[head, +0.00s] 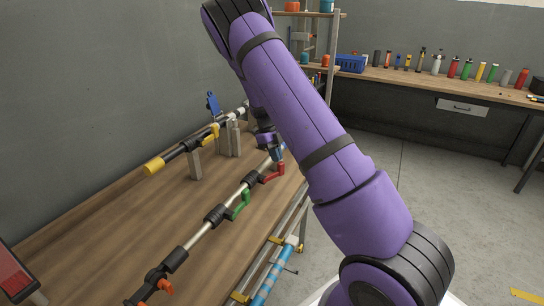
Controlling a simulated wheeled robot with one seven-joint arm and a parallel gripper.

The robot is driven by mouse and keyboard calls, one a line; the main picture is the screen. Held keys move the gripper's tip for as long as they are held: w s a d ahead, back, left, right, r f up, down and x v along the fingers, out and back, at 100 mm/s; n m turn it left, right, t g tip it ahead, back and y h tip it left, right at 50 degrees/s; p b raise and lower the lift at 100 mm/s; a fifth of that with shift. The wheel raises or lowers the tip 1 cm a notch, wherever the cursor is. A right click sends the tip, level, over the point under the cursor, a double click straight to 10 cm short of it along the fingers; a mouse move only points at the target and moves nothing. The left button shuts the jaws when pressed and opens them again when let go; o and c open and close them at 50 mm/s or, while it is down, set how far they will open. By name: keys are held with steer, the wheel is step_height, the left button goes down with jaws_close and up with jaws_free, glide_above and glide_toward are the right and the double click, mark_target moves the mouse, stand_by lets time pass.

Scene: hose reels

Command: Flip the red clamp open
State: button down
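The red clamp (272,174) is small in the head view, near the right edge of the wooden bench (110,215). It sits on the far end of a dark and pale rod (192,242) that runs along the bench. My gripper (277,156) points down right at the red clamp, just above or touching it; I cannot tell which. My purple arm reaches across the view and partly covers the gripper. The fingertips are too small to tell whether they are open or shut.
A green clamp (240,206) and an orange clamp (164,286) sit on the same rod. Behind it, a second rod on stands carries a yellow clamp (212,134) and a blue clamp (213,103). A far counter (430,83) holds bottles and a blue basket (350,64).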

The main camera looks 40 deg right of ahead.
steer(key=s+m+y, duration=0.1)
steer(key=s+m, duration=0.2)
steer(key=s, duration=0.3)
steer(key=shift+s+a, duration=0.15)
steer(key=shift+s, duration=0.25)
steer(key=shift+w+a, duration=0.1)
steer(key=shift+w+a, duration=0.45)
steer(key=shift+a, duration=0.05)
stand_by(0.4)
steer(key=v, duration=1.1)
steer(key=shift+d+f, duration=0.1)
steer(key=shift+s, duration=0.1)
